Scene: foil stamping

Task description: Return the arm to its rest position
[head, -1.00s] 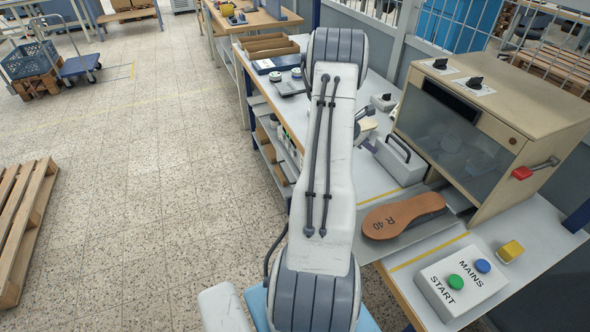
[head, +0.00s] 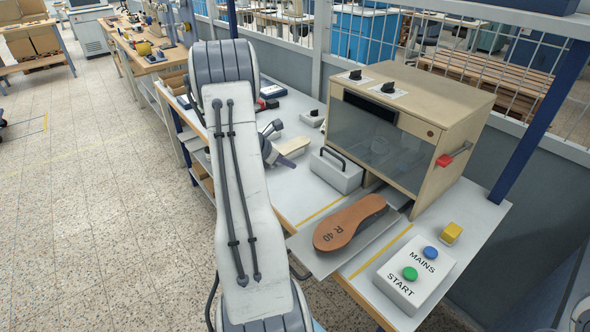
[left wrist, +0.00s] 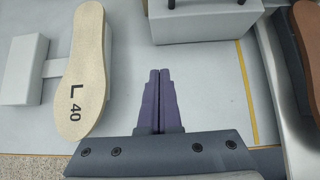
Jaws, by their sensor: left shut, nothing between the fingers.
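My left arm comes up from the bottom of the head view and bends over the bench. In the left wrist view my left gripper (left wrist: 159,73) is shut with nothing between its fingers, above bare bench top. A cream insole marked L 40 (left wrist: 80,70) lies left of the fingers, apart from them, across a light grey block; it shows partly in the head view (head: 293,147). The brown insole marked R 40 (head: 350,222) lies on a grey plate (head: 311,262) in front of the press (head: 400,135). My right gripper is out of view.
A grey block with a dark handle (head: 335,171) stands left of the press. A white box with green START and blue MAINS buttons (head: 415,275) and a yellow block (head: 450,234) are at the bench's right end. Open tiled floor (head: 100,210) lies to the left.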

